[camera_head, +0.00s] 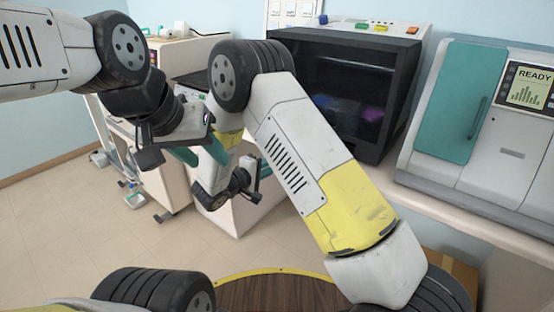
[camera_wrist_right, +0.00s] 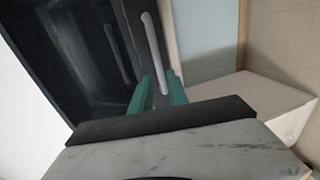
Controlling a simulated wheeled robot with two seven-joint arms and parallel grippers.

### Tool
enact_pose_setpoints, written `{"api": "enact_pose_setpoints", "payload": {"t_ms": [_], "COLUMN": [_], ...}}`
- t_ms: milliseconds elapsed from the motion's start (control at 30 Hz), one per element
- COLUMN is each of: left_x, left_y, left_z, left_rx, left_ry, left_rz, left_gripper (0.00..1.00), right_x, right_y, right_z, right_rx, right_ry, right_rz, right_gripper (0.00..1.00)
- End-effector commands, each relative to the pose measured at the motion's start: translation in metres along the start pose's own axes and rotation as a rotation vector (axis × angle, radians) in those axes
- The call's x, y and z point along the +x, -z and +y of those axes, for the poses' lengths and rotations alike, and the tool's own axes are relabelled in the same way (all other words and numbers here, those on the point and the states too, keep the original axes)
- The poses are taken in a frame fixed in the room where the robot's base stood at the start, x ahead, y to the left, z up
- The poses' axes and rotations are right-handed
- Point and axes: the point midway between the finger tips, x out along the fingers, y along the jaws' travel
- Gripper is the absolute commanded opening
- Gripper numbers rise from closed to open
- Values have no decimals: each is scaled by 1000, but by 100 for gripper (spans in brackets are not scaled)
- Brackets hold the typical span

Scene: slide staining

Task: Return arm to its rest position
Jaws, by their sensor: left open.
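My left arm comes in from the upper left in the head view. Its gripper (camera_head: 212,161) is open and empty, with teal fingers pointing down and to the right. My right arm rises from the lower right, bends at a high elbow and folds down. Its gripper (camera_head: 262,175) is small and partly hidden in the head view, just right of and below the left one.
A dark-fronted machine (camera_head: 355,75) and a white and teal machine reading READY (camera_head: 414,105) stand on the right counter (camera_head: 455,218). A white cabinet (camera_head: 160,185) stands behind the arms. Open floor (camera_head: 60,215) lies at left.

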Motion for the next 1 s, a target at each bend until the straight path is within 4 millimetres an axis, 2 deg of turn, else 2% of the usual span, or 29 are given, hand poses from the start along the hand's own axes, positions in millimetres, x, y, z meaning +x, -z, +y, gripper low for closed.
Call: {"api": "enact_pose_setpoints", "payload": {"t_ms": [400, 533, 667, 767, 867, 1000], "left_x": [0, 0, 0, 0, 0, 0], "left_y": [0, 0, 0, 0, 0, 0], "left_z": [0, 0, 0, 0, 0, 0], "left_rx": [0, 0, 0, 0, 0, 0], "left_ry": [0, 0, 0, 0, 0, 0], "left_rz": [-1, 0, 0, 0, 0, 0], "left_gripper": [45, 45, 45, 45, 45, 45], "right_x": [-3, 3, 15, 19, 14, -4], "right_y": [3, -11, -56, -105, -152, -209], "right_z": [3, 17, 50, 76, 96, 115], "right_rx": [2, 14, 45, 88, 142, 244], "right_ry": [1, 28, 123, 245, 379, 572], "right_rz": [-6, -53, -181, -300, -394, -478], "right_gripper": [20, 20, 20, 20, 20, 20]}}
